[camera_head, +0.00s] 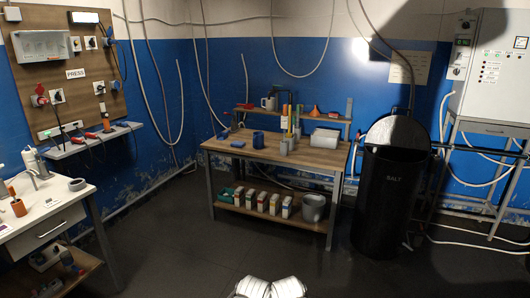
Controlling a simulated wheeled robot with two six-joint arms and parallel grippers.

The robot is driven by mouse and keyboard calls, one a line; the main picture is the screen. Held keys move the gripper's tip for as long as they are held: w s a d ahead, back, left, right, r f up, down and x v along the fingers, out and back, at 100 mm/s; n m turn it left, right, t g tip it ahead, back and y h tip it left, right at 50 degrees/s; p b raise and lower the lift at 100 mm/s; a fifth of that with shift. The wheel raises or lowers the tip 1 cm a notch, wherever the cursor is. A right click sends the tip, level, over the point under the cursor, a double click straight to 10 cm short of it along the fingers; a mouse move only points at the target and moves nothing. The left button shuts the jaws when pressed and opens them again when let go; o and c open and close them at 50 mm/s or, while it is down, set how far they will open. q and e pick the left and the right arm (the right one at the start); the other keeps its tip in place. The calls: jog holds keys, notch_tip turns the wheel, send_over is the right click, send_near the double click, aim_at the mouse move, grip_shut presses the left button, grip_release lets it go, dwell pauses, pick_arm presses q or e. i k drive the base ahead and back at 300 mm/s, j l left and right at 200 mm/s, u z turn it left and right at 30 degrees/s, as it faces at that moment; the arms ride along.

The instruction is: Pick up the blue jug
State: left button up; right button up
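Two white rounded parts at the bottom edge look like parts of my own body. No gripper fingers show in the head view, and nothing of mine is near the jug.
A black SALT bin (388,205) stands right of the bench. The floor (200,245) in front is clear.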

aim_at(258, 138)
jog(key=i+u, duration=0.3)
jog(key=i, duration=1.55)
jog(key=i+u, duration=0.15)
jog(key=i, duration=0.4)
jog(key=i+l+u, duration=0.2)
jog(key=i, duration=0.3)
jog(key=i+l+u, duration=0.15)
jog(key=i, duration=0.35)
jog(key=i+l+u, duration=0.15)
jog(key=i+l, duration=0.15)
jog(key=i, duration=0.2)
